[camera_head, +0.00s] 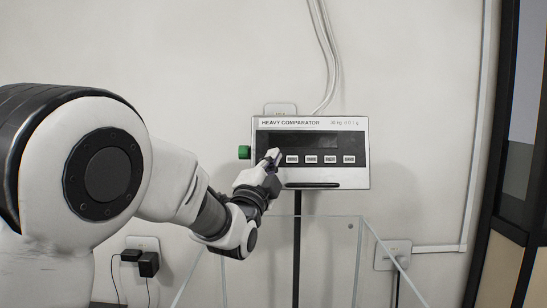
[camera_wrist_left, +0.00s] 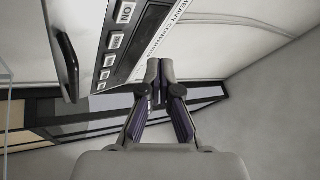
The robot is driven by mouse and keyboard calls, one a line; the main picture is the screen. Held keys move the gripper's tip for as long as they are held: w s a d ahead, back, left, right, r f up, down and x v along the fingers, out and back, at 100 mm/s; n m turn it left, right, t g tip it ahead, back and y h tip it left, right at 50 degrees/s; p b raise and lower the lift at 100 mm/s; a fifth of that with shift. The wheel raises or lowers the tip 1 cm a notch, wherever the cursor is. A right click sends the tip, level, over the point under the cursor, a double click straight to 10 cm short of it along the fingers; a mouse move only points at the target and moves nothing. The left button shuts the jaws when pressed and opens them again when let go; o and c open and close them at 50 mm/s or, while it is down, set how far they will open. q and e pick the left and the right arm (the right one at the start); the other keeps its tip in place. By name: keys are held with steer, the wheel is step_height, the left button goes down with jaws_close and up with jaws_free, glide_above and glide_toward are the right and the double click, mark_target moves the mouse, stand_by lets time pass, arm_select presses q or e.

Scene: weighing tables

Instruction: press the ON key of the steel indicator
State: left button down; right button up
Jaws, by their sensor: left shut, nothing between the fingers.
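The steel indicator (camera_head: 345,122), labelled HEAVY COMPARATOR, is on a dark post against the wall. A row of pale keys runs along its dark front panel; their lettering is too small to read in the head view. In the left wrist view the ON key (camera_wrist_left: 125,13) shows at the top, at one end of the visible keys. My left gripper (camera_head: 273,156) is shut and empty, its tips in front of the left end of the key row, covering part of the panel. In the left wrist view its closed tips (camera_wrist_left: 159,68) appear beside the indicator's edge; contact cannot be told. My right gripper is not seen.
A green knob (camera_head: 244,152) sticks out of the indicator's left side. A dark bar (camera_head: 312,185) runs along its lower edge. Clear panels (camera_head: 335,225) stand below. Wall sockets (camera_head: 393,254) and cables are nearby. A dark-framed structure (camera_head: 497,150) stands at the right.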

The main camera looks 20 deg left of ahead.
arm_select(q)
steer(key=w, duration=0.1)
steer(key=w+a+f, duration=0.1)
steer(key=w, duration=0.2)
steer(key=shift+w+a+f, duration=0.2)
steer(key=shift+w, duration=0.05)
steer(key=shift+s+r, duration=0.1)
steer(key=shift+s, duration=0.05)
stand_by(1.0)
steer(key=shift+w+a, duration=0.1)
steer(key=shift+w, duration=0.4)
steer(key=shift+w+a+f, duration=0.1)
steer(key=shift+w+f, duration=0.15)
steer(key=shift+w, duration=0.05)
stand_by(0.6)
steer(key=shift+b, duration=0.3)
steer(key=shift+s+d+r+b, duration=0.15)
steer(key=shift+s+b, duration=0.1)
steer(key=shift+s, duration=0.15)
steer(key=shift+s+d+r+b, duration=0.1)
steer(key=shift+s+b, duration=0.1)
steer(key=shift+s, duration=0.15)
